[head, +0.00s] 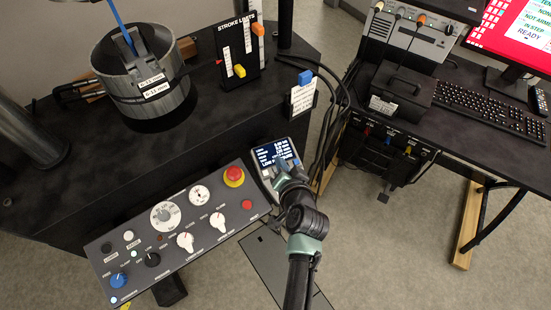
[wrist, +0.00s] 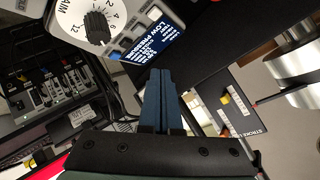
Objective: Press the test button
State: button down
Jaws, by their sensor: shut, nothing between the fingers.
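A grey box with a lit screen (head: 276,153) stands at the right end of the control panel. In the wrist view the box (wrist: 75,10) shows a large black knob (wrist: 97,26), a blue screen reading "LOW PRESSURE" and a few small keys along the screen's side, one of them blue (wrist: 114,55). I cannot read which key is the test button. My gripper (head: 281,167) is over the lower part of this box and covers its knob in the head view. In the wrist view its fingers (wrist: 159,72) are together and empty, with tips close to the screen's edge; contact cannot be told.
The sloped control panel (head: 185,262) carries a red mushroom button (head: 233,176), dials and knobs left of my arm. A stroke-limits stand (head: 240,60) and a metal cylinder (head: 145,75) are behind. Cables and a side table with a keyboard (head: 490,110) are to the right.

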jog(key=r+n+h+p, duration=0.1)
jog(key=n, duration=0.3)
jog(key=r+n+h+p, duration=0.1)
jog(key=n+p, duration=0.1)
jog(key=n, duration=0.1)
jog(key=r+n+h+p, duration=0.1)
jog(key=n, duration=0.3)
jog(key=shift+s+d+r+n+h, duration=0.3)
jog(key=shift+r, duration=0.1)
jog(key=shift+f, duration=0.1)
jog(key=f+b, duration=0.2)
jog(key=b, duration=0.1)
jog(key=w+a+f+b, duration=0.1)
jog(key=f+b, duration=0.1)
jog(key=f, duration=0.1)
jog(key=w+f+b, duration=0.1)
jog(key=f+b, duration=0.2)
jog(key=shift+a+f+b, duration=0.15)
jog(key=shift+a+b, duration=0.05)
jog(key=shift+b, duration=0.15)
jog(key=shift+f, duration=0.15)
dwell(1.1)
jog(key=shift+f+b, duration=0.25)
jog(key=shift+b, duration=0.1)
